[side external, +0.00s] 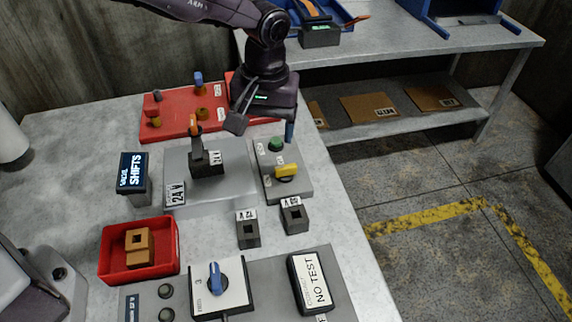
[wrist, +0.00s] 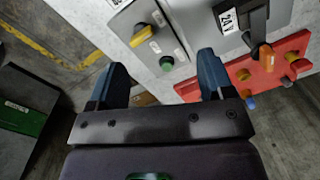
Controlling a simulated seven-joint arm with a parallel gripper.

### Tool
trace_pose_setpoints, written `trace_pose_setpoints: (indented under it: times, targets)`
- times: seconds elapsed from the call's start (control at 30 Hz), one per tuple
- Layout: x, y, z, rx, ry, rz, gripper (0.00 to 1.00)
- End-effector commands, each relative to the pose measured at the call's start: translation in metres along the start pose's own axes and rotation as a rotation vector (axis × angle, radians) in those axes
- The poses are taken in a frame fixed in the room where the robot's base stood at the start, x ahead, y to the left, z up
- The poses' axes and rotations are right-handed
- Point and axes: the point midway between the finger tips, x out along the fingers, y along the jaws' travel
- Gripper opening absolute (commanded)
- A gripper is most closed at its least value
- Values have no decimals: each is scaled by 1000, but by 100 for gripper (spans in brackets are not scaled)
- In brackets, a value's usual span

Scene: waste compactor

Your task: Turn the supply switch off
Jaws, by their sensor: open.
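No label that I can read says "supply", so I cannot tell which control is the supply switch. A grey panel (side external: 268,186) carries a green button (side external: 276,145) and a yellow handle (side external: 286,172). The green button (wrist: 141,34) and yellow handle (wrist: 166,63) also show in the wrist view. Left of it, a grey 24V box (side external: 222,190) carries an orange-tipped lever (side external: 195,130), seen too in the wrist view (wrist: 265,52). A blue rotary knob (side external: 214,277) stands at the front. My gripper (wrist: 163,68) is open and empty, above and behind the grey panel.
A red board (side external: 180,120) with coloured pegs lies behind the 24V box. A SHIFTS display (side external: 133,178), a red tray (side external: 163,272) with an orange block, two dark sockets (side external: 248,230) and a NO TEST box (side external: 309,284) occupy the table. A shelf unit (side external: 420,50) stands behind.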

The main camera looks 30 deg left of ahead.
Motion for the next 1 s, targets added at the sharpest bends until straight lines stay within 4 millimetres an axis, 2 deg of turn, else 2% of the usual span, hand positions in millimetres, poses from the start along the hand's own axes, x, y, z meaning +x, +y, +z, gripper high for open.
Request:
trace_pose_setpoints:
  times: [0.07, 0.17, 0.27, 0.47, 1.0]
  targets:
    - [8, 18, -9, -101, 12, 8, 74]
    - [-9, 32, -20, -233, 34, 53, 74]
    - [-13, 34, -20, -323, 29, 59, 74]
    - [-3, 32, -19, -380, 23, 54, 74]
    - [98, 37, -23, -377, 23, 55, 74]
